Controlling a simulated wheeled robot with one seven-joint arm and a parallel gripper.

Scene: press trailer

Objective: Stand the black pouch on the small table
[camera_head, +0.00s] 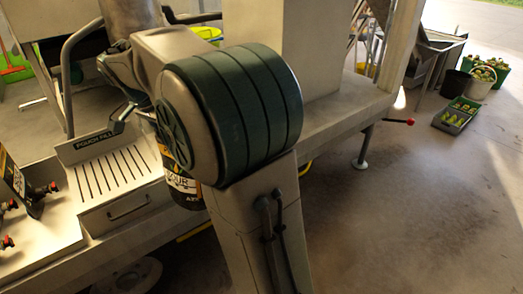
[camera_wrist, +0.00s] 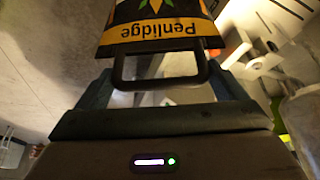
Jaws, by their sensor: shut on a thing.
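The black pouch (camera_wrist: 160,12) has a yellow-orange band reading "Penlidge", upside down in the wrist view. My gripper (camera_wrist: 160,76) shows there with its teal fingers on either side of a black loop at the pouch's banded end, and it is shut on the pouch. In the head view part of a black pouch with orange markings (camera_head: 182,186) shows beneath my arm's large green joint, which hides the rest of it and most of my gripper. I cannot make out a small table with certainty in either view.
A "POUCH FILL" station with a slotted tray (camera_head: 120,172) stands on the trailer counter at left. Dark pouches with red caps (camera_head: 14,178) are at the left edge. Crates of produce (camera_head: 455,115) and buckets (camera_head: 480,82) sit at far right.

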